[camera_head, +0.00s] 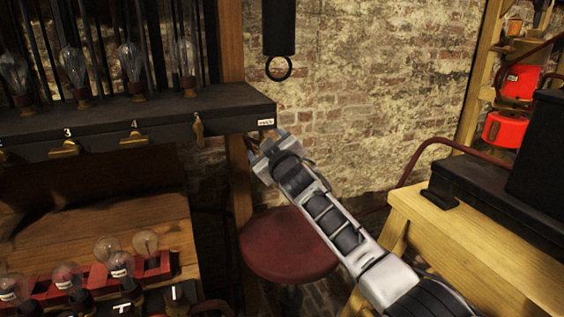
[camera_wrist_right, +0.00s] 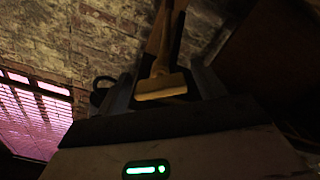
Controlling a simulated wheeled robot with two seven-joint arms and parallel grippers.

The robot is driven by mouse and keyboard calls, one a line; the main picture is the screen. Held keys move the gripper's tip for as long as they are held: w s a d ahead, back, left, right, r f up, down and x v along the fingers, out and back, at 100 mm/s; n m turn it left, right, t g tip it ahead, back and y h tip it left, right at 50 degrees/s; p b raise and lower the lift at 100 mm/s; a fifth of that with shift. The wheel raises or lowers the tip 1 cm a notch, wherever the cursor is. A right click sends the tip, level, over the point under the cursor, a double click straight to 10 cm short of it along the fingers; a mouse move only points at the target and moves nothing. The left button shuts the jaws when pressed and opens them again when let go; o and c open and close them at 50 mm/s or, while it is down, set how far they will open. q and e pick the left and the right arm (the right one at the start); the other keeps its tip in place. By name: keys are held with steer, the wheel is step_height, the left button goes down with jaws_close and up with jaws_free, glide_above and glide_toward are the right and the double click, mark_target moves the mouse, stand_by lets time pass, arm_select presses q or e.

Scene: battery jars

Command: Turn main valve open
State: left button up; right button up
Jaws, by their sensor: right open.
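My right gripper (camera_head: 262,152) reaches up from the lower right to just below the right end of a dark shelf-like panel (camera_head: 140,112). A small white label (camera_head: 266,122) sits on that end, its text too small to read surely. In the right wrist view a brass T-shaped handle (camera_wrist_right: 160,86) shows between the dark fingers of my open right gripper (camera_wrist_right: 165,95). I cannot tell whether the fingers touch it. It may be the main valve; in the head view the gripper's tip area hides most of what is there. My left gripper is not in view.
Brass levers (camera_head: 64,149) hang along the panel's front edge, with glass bulbs above. A round red stool (camera_head: 287,246) stands below my right arm. A wooden bench (camera_head: 450,235) with black boxes is at right. More bulbs stand in a red rack (camera_head: 45,290) at lower left.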

steer(key=v, duration=1.5)
steer(key=shift+p, duration=0.3)
